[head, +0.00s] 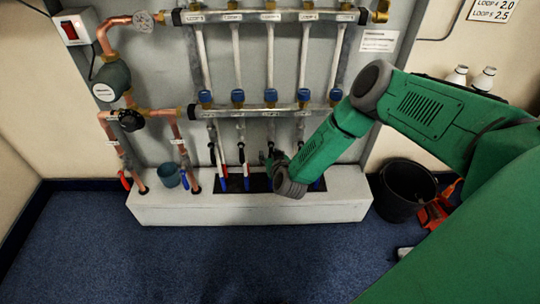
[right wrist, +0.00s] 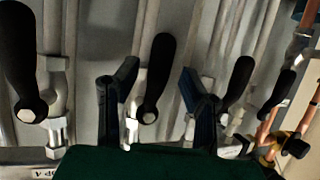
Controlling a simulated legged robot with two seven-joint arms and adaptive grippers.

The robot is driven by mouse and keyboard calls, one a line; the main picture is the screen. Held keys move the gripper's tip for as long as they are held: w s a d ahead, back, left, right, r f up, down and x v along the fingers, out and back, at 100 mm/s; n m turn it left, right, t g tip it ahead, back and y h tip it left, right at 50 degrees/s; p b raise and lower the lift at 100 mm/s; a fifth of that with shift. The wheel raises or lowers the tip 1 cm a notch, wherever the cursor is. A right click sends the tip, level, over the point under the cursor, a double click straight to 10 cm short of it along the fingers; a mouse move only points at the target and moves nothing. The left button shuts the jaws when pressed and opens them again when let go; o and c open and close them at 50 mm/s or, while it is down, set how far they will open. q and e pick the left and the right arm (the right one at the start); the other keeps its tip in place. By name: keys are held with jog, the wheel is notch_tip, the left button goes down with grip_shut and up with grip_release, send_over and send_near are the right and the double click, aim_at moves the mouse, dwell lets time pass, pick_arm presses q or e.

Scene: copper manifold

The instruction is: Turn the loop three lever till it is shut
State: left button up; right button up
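The loop three lever, the middle black handle of the row, shows in the right wrist view (right wrist: 158,72). It leans slightly with its rounded end up in that picture, on a metal valve. My right gripper (right wrist: 158,82) is open, one finger on each side of this lever, with visible gaps; I cannot tell whether either finger touches it. In the head view my right gripper (head: 268,158) is small and dark in front of the middle valve and hides most of the lever. My left gripper is not in view.
Neighbouring black levers (right wrist: 20,60) (right wrist: 238,82) stand close on both sides. The manifold's lower bar (head: 255,112) runs above the white plinth (head: 250,208). Copper pipes (head: 113,140) are at the left. A black bucket (head: 405,190) stands at the right. The blue carpet in front is clear.

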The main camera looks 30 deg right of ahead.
jog(key=shift+d, duration=0.2)
jog(key=c, duration=0.8)
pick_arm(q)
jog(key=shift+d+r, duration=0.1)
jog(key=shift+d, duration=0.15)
pick_arm(e)
jog(key=shift+d+f, duration=0.1)
grip_shut()
